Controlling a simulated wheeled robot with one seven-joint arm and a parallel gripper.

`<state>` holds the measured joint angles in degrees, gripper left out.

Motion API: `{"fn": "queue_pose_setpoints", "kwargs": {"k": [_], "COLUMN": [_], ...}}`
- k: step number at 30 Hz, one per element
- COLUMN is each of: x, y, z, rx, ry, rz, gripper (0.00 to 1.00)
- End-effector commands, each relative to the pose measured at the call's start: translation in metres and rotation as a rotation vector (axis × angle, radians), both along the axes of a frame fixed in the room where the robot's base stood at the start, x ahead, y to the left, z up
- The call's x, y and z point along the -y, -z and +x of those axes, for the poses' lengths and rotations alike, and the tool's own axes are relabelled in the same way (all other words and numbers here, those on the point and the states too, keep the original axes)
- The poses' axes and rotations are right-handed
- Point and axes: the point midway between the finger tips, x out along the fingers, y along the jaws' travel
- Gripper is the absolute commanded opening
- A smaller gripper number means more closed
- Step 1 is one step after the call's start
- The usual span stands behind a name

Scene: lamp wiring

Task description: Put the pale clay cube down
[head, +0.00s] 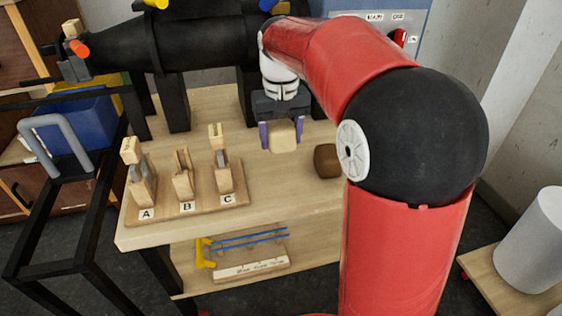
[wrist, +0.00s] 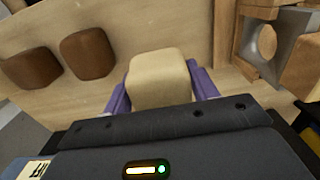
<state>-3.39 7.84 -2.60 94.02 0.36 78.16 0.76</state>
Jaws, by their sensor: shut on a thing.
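The pale clay cube (head: 284,136) is between the purple fingers of my gripper (head: 284,134), which is shut on it. In the head view the cube is over the wooden table (head: 190,215). I cannot tell whether its underside touches the table. In the wrist view the pale cube (wrist: 160,78) fills the space between the two purple fingers (wrist: 160,92), with its top face showing.
A brown block (head: 327,160) lies right of the cube; the wrist view shows two brown blocks (wrist: 88,54) (wrist: 30,68). A wooden board (head: 185,208) with switches marked A, B and C stands left. A black cylinder (head: 185,45) runs behind. Bare tabletop lies in front.

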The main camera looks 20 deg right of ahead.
Motion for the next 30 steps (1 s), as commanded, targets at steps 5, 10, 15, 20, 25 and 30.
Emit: {"fn": "queue_pose_setpoints", "kwargs": {"k": [5,10,15,20,25,30], "x": [0.000,0.000,0.000,0.000,0.000,0.000], "y": [0.023,0.038,0.062,0.069,0.068,0.072], "z": [0.000,0.000,0.000,0.000,0.000,0.000], "rx": [0.001,0.000,0.000,0.002,0.002,0.000], "ry": [0.000,0.000,0.000,0.000,0.000,0.000], "rz": [0.000,0.000,0.000,0.000,0.000,0.000], "gripper": [0.19,0.19,0.19,0.19,0.19,0.62]}}
